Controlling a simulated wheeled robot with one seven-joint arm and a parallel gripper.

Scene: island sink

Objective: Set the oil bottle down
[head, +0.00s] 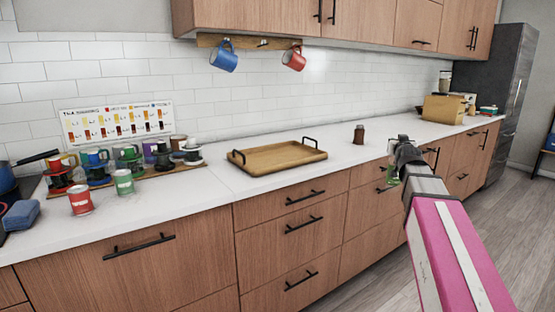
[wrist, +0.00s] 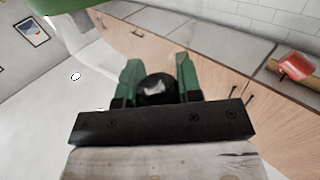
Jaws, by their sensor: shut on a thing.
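My gripper (head: 396,166) is in front of the counter's right part in the head view, beside the drawer fronts. In the wrist view its green fingers (wrist: 158,78) are closed around a dark, round-topped thing (wrist: 155,88), which I take to be the oil bottle's top. The rest of the bottle is hidden there. In the head view, a small green patch shows at the gripper; I cannot tell finger from bottle.
The white counter (head: 270,188) has a wooden tray (head: 277,157) in its middle and a small brown jar (head: 359,134) right of it. Cans (head: 80,200) and a mug rack stand left. A wooden box (head: 444,109) stands far right. Counter between tray and jar is clear.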

